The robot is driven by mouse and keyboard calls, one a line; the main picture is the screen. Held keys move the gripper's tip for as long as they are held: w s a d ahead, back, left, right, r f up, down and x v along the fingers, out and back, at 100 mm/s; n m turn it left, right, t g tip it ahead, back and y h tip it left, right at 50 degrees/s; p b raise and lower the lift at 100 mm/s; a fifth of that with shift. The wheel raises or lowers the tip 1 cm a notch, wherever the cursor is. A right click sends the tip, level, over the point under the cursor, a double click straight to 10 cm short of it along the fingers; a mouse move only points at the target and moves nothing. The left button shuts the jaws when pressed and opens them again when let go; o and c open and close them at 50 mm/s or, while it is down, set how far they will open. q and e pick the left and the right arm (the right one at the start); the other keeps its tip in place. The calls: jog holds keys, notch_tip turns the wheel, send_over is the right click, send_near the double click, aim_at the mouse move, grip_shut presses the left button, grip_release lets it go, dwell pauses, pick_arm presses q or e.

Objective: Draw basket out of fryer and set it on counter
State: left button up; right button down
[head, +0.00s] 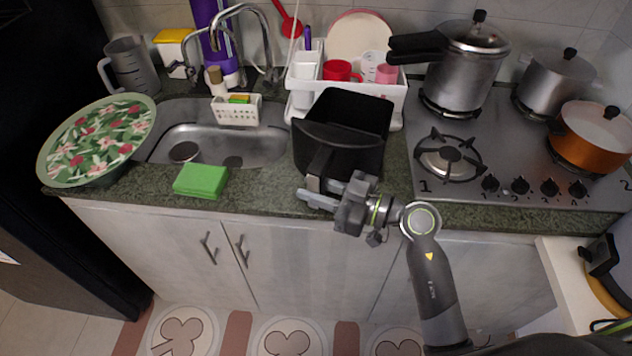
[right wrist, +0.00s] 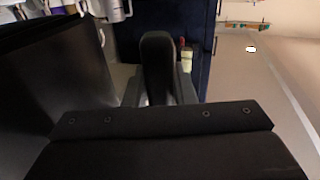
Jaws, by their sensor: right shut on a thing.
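The black basket (head: 343,141) is an open-topped box and shows empty in the head view. It appears upright over the counter (head: 262,182) just right of the sink; I cannot tell whether its base touches the counter. Its handle (head: 319,165) points toward the front edge. My right gripper (head: 322,194) is shut on the handle at the front edge and hides part of it. In the right wrist view a dark basket wall (right wrist: 62,80) fills the left side. My left gripper is not in view. I cannot make out the fryer with certainty.
A white dish rack (head: 303,92) with cups stands close behind the basket. The stove (head: 470,178) with pots is to the right. A green sponge (head: 201,180) and floral plate (head: 97,138) lie left. An appliance (head: 604,262) is cut off at the right edge.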

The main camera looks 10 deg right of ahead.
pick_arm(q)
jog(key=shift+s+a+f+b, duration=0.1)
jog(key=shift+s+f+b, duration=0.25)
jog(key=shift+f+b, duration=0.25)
pick_arm(e)
jog(key=shift+f, duration=2.05)
jog(key=c, duration=1.2)
grip_release()
jog(key=shift+o, duration=0.4)
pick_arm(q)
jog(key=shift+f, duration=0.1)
pick_arm(e)
jog(key=shift+f, duration=0.15)
